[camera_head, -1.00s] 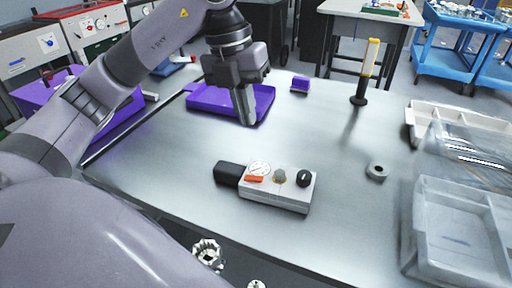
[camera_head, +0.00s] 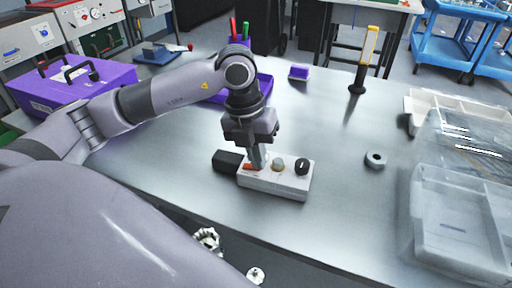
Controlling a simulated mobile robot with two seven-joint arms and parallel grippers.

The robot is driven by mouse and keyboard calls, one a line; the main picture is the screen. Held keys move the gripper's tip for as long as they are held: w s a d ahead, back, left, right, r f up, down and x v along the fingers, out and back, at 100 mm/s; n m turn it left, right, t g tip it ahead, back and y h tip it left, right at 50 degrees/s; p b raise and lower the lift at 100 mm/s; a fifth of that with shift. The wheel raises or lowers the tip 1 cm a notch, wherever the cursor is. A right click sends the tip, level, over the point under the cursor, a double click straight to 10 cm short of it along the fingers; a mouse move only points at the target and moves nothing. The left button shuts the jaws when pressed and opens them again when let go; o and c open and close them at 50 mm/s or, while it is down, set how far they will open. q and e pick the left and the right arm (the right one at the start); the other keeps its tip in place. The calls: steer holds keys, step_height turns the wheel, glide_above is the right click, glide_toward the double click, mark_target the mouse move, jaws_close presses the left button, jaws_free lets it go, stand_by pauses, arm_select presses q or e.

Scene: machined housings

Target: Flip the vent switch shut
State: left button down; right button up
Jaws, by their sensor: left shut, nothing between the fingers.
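A white control box (camera_head: 275,183) lies on the metal table with a black block (camera_head: 227,161) at its left end. An orange switch (camera_head: 250,167) shows on the left part of its top; I take it as the vent switch, but its position is hard to tell. A grey knob (camera_head: 278,164) and a black knob (camera_head: 302,167) are to its right. My left gripper (camera_head: 259,166) is shut and empty, pointing down at the box's top close beside the orange switch. It covers the round dial; whether it touches the switch I cannot tell. My right gripper is not in view.
A grey ring (camera_head: 375,160) lies right of the box, and a yellow-handled tool (camera_head: 365,60) stands behind. Clear and white bins (camera_head: 455,225) fill the right edge. A purple toolbox (camera_head: 70,90) and a purple tray (camera_head: 265,84) are farther back.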

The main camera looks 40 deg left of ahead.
arm_select(q)
steer(key=shift+d+f+b, duration=0.1)
steer(key=shift+f+b, duration=0.2)
steer(key=shift+b, duration=0.05)
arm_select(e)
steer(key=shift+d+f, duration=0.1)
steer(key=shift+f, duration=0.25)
arm_select(q)
steer(key=shift+r, duration=0.1)
steer(key=shift+s+a+r, duration=0.2)
steer(key=shift+a, duration=0.5)
